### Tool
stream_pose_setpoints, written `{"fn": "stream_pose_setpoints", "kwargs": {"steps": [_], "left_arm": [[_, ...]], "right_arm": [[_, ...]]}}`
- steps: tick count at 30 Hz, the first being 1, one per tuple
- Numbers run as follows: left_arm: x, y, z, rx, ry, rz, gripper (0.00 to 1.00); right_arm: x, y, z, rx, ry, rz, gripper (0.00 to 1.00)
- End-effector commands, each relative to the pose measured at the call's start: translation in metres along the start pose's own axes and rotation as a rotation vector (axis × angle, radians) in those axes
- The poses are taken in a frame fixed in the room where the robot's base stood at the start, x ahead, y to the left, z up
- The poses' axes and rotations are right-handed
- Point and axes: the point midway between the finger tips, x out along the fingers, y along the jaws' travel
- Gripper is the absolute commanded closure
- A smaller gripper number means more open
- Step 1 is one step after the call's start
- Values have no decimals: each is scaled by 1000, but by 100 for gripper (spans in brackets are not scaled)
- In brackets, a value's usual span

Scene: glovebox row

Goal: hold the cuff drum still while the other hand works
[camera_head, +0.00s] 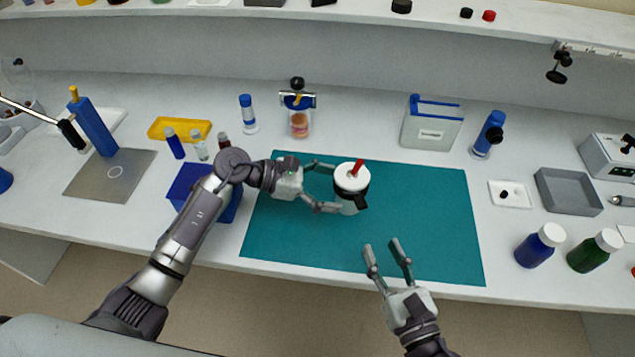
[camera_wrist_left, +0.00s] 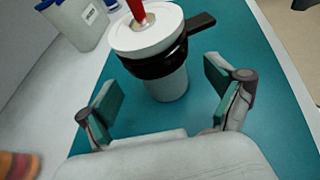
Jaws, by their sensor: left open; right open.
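The cuff drum (camera_head: 351,180) is a white cylinder with a white lid, a black band with a side tab and a red piece standing on top. It stands upright on the teal mat (camera_head: 425,225). My left gripper (camera_head: 334,187) is open just left of the drum, its fingers pointing at it. In the left wrist view the drum (camera_wrist_left: 172,85) stands beyond and between the two open fingertips (camera_wrist_left: 160,95), with gaps on both sides. My right gripper (camera_head: 384,252) is open and empty over the mat's front edge, to the lower right of the drum.
A blue box (camera_head: 187,184) sits under my left forearm. Behind the mat stand a jar (camera_head: 299,122) and a grey-white container (camera_head: 430,130). Blue (camera_head: 532,250) and green (camera_head: 588,255) bottles and a grey tray (camera_head: 568,192) are at the right. The mat's right part is clear.

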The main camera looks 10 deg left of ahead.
Motion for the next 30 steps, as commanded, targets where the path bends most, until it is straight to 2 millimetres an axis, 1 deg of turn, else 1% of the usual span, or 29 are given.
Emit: {"fn": "stream_pose_setpoints", "kwargs": {"steps": [1, 3, 9, 12, 19, 20, 21, 23, 30], "left_arm": [[9, 0, 1, -2, -4, -2, 7], [19, 0, 1, -2, -3, -1, 7], [38, 0, 1, -3, -3, 1, 7], [41, 1, 0, -2, -2, 2, 7], [42, 1, 0, -2, -1, 2, 7], [42, 1, 0, -2, -1, 2, 11], [42, 1, 0, -2, -1, 2, 18], [42, 1, 0, -3, -1, 2, 28], [42, 1, 0, -3, -2, 2, 67]], "right_arm": [[0, 0, 0, 0, 0, 0, 58], [0, 0, 0, 0, 0, 0, 58], [0, 0, 0, 0, 0, 0, 58], [0, 0, 0, 0, 0, 0, 58], [0, 0, 0, 0, 0, 0, 58], [0, 0, 0, 0, 0, 0, 58], [0, 0, 0, 0, 0, 0, 58], [0, 0, 0, 0, 0, 0, 58], [0, 0, 0, 0, 0, 0, 58]]}}
